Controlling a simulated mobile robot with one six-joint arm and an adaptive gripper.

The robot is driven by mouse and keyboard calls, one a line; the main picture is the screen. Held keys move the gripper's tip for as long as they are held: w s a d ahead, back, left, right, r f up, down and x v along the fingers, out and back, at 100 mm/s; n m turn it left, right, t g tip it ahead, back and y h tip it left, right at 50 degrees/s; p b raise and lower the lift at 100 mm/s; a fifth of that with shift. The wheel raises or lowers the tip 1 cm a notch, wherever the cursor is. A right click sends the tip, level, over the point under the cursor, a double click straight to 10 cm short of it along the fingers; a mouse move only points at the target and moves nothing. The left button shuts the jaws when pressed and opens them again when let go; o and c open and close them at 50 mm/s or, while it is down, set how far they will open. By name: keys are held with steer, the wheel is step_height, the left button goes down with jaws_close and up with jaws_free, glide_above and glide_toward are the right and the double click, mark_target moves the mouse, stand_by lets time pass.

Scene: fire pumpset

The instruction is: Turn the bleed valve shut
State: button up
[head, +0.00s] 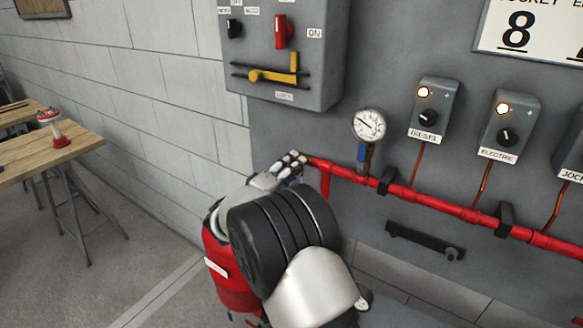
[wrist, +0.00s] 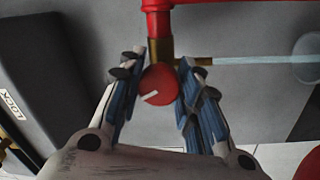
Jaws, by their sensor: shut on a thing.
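The bleed valve shows in the wrist view as a round red knob (wrist: 157,85) with a short white mark, tilted up to the right. It sits below a brass fitting (wrist: 160,50) on a red pipe end. My gripper (wrist: 160,74) is shut on the knob, with one blue-padded finger on each side. A pale bluish stream (wrist: 255,61) runs right from the small brass side outlet. In the head view my gripper (head: 291,164) is at the left end of the red pipe (head: 345,171), and my arm hides the knob there.
A pressure gauge (head: 369,125) with a blue-handled valve (head: 362,153) stands on the pipe just right of my gripper. A grey switch box (head: 285,60) hangs above. A wrench (head: 425,240) is on the panel below the pipe. A wooden table (head: 75,145) stands left.

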steer(key=m, duration=0.5)
steer(key=shift+g, duration=0.4)
steer(key=shift+m, duration=0.4)
steer(key=o, duration=1.1)
steer(key=v, duration=1.2)
steer(key=shift+f, duration=0.15)
